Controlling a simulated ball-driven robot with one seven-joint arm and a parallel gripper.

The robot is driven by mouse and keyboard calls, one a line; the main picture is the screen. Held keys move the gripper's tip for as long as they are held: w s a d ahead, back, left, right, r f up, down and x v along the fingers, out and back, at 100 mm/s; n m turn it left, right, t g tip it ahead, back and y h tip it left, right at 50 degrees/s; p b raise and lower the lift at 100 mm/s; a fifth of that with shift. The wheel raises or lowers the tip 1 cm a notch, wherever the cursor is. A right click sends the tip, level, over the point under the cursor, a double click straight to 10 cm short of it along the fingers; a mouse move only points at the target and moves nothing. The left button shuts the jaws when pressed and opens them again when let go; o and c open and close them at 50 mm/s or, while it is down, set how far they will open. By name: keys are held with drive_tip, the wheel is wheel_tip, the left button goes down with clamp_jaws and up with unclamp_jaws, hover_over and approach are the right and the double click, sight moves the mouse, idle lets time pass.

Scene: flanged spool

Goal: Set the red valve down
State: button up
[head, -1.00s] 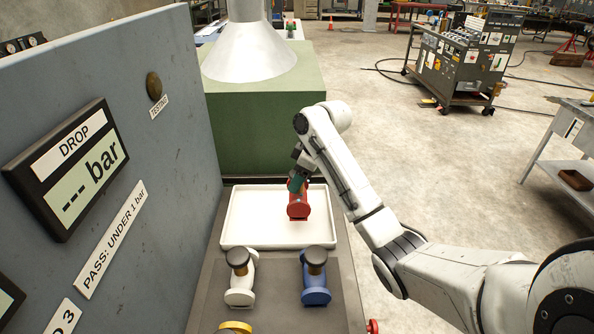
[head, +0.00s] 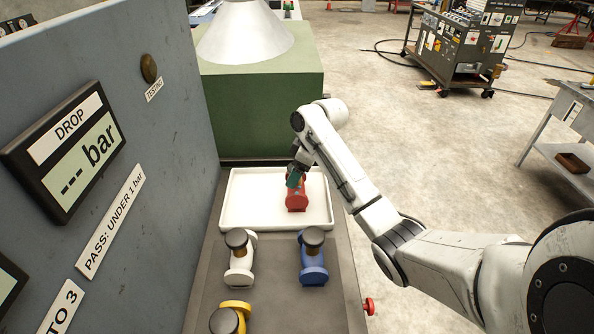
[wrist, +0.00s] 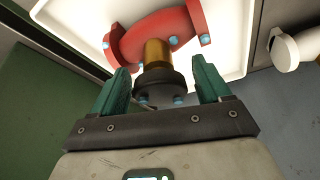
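The red valve (head: 297,196) is in the white tray (head: 240,222), right of its middle, and appears to rest on the tray floor. In the wrist view its red body (wrist: 160,30) lies across the top, with a brass neck and a black cap pointing toward my gripper. My gripper (wrist: 160,68) has its two teal fingers spread on either side of the neck and cap, with a narrow gap visible on both sides.
A white valve (head: 240,262), a blue valve (head: 313,262) and a yellow valve (head: 232,318) stand on the bench in front of the tray. A grey panel (head: 150,130) rises at the left. A green block (head: 260,110) stands behind the tray.

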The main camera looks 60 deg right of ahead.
drive_tip(key=shift+o, duration=0.5)
drive_tip(key=shift+r, duration=0.1)
drive_tip(key=shift+r, duration=0.2)
drive_tip(key=v, duration=1.1)
drive_tip(key=shift+s+r+p, duration=0.25)
drive_tip(key=shift+r+p, duration=0.05)
drive_tip(key=shift+p, duration=0.1)
drive_tip(key=shift+f, duration=0.1)
